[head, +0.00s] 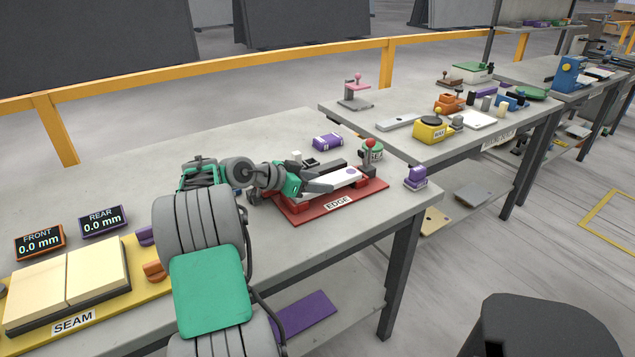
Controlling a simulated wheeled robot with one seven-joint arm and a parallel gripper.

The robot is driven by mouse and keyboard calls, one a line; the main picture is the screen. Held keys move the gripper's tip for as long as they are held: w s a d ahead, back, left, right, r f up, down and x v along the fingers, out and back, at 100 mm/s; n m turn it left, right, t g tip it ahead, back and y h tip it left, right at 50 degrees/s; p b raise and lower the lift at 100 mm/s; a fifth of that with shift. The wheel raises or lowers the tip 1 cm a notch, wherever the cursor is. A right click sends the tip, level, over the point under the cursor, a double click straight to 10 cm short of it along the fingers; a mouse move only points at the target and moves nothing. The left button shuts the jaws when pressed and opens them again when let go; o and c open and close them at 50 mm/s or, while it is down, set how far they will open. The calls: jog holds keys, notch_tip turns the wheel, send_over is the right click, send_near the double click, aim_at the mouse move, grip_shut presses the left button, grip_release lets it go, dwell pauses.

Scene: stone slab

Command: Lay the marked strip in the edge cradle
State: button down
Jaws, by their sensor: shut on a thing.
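The marked strip (342,178), pale with a small dark mark near its right end, is at the edge cradle (372,195), a red board labelled EDGE. My gripper (328,186) reaches in from the left, low over the board, with grey fingers shut on the strip's left part. The strip looks about level along the cradle's fixture. I cannot tell whether it rests fully on its supports. A red-knobbed lever (370,145) stands upright at the fixture's right end. My arm and gripper hide the left part of the cradle.
A purple piece (415,177) stands at the right table edge. The yellow SEAM board (140,262) and two 0.0 mm displays (103,221) are left.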

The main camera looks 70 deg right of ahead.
jog(key=shift+f, duration=0.1)
jog(key=c, duration=0.6)
grip_release()
jog(key=shift+o, duration=0.2)
jog(key=shift+f, duration=0.15)
jog(key=v, duration=0.8)
